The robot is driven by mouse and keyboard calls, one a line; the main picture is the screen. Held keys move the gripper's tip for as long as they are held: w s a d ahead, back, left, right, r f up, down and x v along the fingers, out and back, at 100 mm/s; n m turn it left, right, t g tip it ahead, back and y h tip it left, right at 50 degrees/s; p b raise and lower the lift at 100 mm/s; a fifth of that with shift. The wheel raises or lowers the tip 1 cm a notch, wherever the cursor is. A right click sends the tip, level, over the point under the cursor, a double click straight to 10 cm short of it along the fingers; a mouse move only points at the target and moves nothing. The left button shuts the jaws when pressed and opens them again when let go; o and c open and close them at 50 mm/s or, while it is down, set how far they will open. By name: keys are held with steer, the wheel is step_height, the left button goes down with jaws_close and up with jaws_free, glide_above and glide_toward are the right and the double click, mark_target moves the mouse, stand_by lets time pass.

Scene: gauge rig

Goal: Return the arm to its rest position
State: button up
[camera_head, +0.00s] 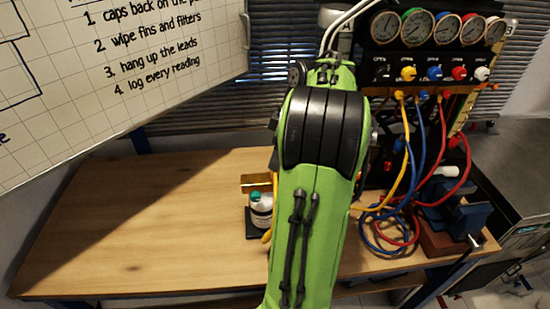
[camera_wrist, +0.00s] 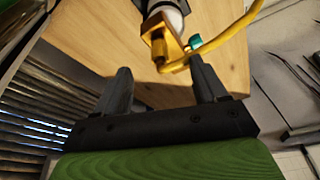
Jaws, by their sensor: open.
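My green arm (camera_head: 315,220) reaches over the wooden bench in the head view and hides my gripper there. In the wrist view my gripper (camera_wrist: 158,78) is open, its two dark fingers apart with nothing clamped between them. Beyond the fingertips are a brass-coloured piece (camera_wrist: 160,45), a yellow hose (camera_wrist: 215,45) and a teal cap (camera_wrist: 194,42). Whether a finger touches the hose cannot be told. In the head view a white bottle (camera_head: 261,212) with a teal cap stands beside a brass bracket (camera_head: 256,181), just left of my arm.
The gauge panel (camera_head: 435,70) stands at the back right, with yellow, blue and red hoses (camera_head: 412,165) hanging to the bench. A blue vise (camera_head: 457,215) is at the right. A whiteboard (camera_head: 120,85) juts in at upper left. The bench's left part (camera_head: 150,220) is clear.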

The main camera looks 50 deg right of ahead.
steer(key=a+p+v, duration=0.1)
steer(key=p+v, duration=0.4)
steer(key=v, duration=0.5)
steer(key=shift+d, duration=0.45)
steer(key=shift+w+a, duration=0.1)
steer(key=shift+w, duration=0.05)
